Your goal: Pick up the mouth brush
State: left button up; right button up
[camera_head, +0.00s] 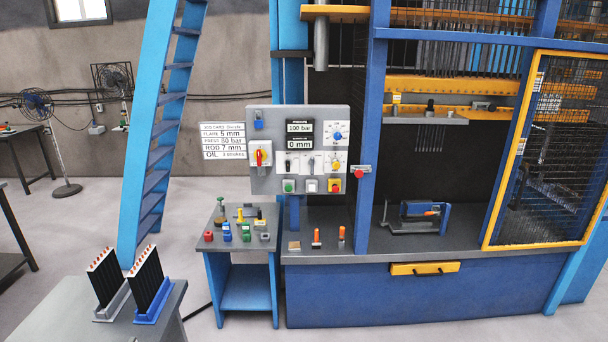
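Neither of my grippers shows in the head view. I cannot tell for certain which thing is the mouth brush. Two small upright things with orange parts, a left one (317,238) and a right one (341,235), stand on the grey machine bench (300,256). They are too small to make out as brushes. A small flat tan block (294,247) lies to their left. On the small side table (228,246) are several little red, blue and green pieces, a bottle-like thing (221,209) and a yellow and black tool (240,214).
A control panel (300,150) hangs above the bench. A blue clamp-like device (425,214) sits farther right on the bench, by the yellow-framed mesh door (548,160). Two finned cores, left (104,276) and right (148,283), stand on a front-left table (60,315). A blue ladder (152,130) stands behind.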

aim_at(317, 243)
jog(key=i+l+z, duration=0.2)
jog(key=i, duration=0.35)
jog(key=i+j+z, duration=0.15)
jog(key=i, duration=0.4)
jog(key=i+z, duration=0.2)
jog(key=i, duration=0.4)
jog(key=i+j+z, duration=0.2)
jog(key=i, duration=0.35)
